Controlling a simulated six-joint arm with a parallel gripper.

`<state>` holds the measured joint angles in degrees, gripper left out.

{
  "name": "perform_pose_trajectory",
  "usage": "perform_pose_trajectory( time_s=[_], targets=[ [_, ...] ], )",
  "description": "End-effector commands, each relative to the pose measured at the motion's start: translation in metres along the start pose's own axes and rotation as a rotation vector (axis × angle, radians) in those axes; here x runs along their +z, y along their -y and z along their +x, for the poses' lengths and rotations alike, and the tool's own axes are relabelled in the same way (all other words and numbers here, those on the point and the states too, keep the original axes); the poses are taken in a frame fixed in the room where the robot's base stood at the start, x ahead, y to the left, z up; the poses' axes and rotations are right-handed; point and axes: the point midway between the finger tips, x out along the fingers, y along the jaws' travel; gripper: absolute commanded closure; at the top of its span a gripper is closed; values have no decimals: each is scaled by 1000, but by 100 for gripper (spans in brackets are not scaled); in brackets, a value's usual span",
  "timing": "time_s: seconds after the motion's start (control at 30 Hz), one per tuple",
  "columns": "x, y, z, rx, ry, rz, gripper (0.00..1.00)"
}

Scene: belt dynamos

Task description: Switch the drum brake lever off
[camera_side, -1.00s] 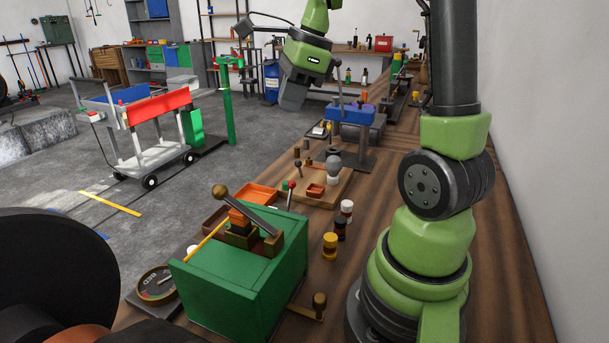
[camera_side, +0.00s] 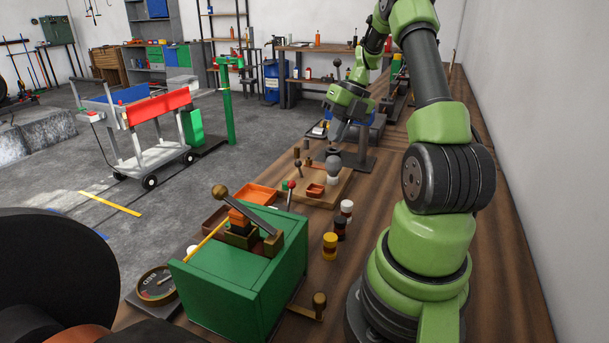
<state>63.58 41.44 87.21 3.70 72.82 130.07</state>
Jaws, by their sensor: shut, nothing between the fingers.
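Several levers show, and I cannot tell for certain which is the drum brake lever. A long dark lever with a brass ball end (camera_side: 220,192) lies tilted across the top of a green box (camera_side: 240,285) in the foreground. A thin lever with a red knob (camera_side: 291,185) stands behind that box. My gripper (camera_side: 335,146) is shut and empty, pointing down just above a grey ball (camera_side: 334,165) on a wooden board. Whether it touches the ball is unclear.
The wooden board (camera_side: 338,191) carries small pegs and an orange cup (camera_side: 316,190).

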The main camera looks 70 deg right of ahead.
Motion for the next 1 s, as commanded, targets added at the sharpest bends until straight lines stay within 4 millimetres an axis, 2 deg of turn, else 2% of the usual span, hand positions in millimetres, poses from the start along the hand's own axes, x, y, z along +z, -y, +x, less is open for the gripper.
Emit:
perform_pose_trajectory(
  time_s=[0.17, 0.6, 0.8, 1.0],
  targets=[
    [0, 0, 16, 1, -4, -3, 100],
    [-1, -3, 104, 0, -5, -3, 100],
    [-2, -30, 111, 0, -2, -5, 100],
    [-2, -38, 114, -1, 0, -4, 100]
  ],
)
